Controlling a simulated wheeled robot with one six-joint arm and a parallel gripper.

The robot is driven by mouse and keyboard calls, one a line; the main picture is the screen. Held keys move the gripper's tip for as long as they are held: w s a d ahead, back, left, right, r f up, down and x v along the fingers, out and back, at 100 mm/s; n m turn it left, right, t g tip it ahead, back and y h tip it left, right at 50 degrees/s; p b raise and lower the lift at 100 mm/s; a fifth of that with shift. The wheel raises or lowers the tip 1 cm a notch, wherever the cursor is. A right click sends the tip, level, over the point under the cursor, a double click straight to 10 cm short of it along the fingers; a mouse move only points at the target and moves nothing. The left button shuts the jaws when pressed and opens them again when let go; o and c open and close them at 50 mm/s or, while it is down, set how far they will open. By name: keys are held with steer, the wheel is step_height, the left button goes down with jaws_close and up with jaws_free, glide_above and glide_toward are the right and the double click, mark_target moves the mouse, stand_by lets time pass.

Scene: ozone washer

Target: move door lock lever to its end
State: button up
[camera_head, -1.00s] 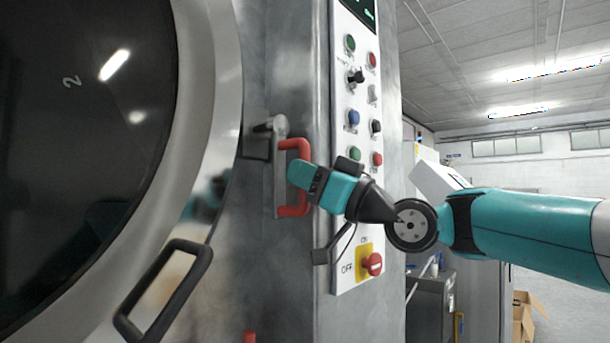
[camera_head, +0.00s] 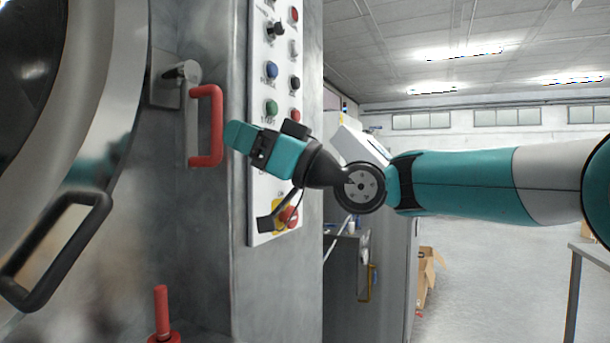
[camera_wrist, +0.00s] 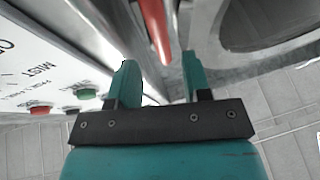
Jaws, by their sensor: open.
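The red door lock lever (camera_head: 217,126) is a U-shaped handle on a metal plate beside the washer door, and it stands upright. My gripper (camera_head: 236,137) is just right of its lower half in the head view, with a small gap showing. In the wrist view the red lever (camera_wrist: 154,28) lies ahead of my open gripper (camera_wrist: 158,72), roughly in line with the space between the two teal fingers. Nothing is held between the fingers. Whether the fingertips touch the lever cannot be told.
The round washer door with a black handle (camera_head: 58,250) is at left. The control panel (camera_head: 262,180) with several buttons and a red switch (camera_head: 288,217) is behind my gripper. A red post (camera_head: 161,312) stands below the lever. Open floor lies to the right.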

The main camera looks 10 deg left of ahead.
steer(key=b+v, duration=0.2)
steer(key=v, duration=1)
steer(key=shift+b, duration=0.4)
steer(key=shift+s+f, duration=0.1)
steer(key=s+d+f+m+t+h, duration=0.1)
steer(key=s+d+f+m+h, duration=0.1)
steer(key=s+d+f+h, duration=0.3)
steer(key=s+f+m+h, duration=0.1)
steer(key=f+m+h, duration=0.15)
steer(key=f, duration=0.45)
steer(key=s+d+f+m+t+h, duration=0.1)
steer(key=s+d+f+h, duration=0.25)
steer(key=f, duration=0.25)
steer(key=s+d+f+m+g+h, duration=0.3)
steer(key=s+d+f+m+h, duration=0.2)
steer(key=s+d+f+h, duration=0.55)
step_height(320, 180, up, 22)
steer(key=s+d+y+p, duration=0.1)
steer(key=d+y+p, duration=0.1)
steer(key=p, duration=2.1)
steer(key=shift+s+d+r+y+p, duration=0.15)
steer(key=shift+s+d+y+p, duration=0.2)
steer(key=shift+s+y, duration=0.1)
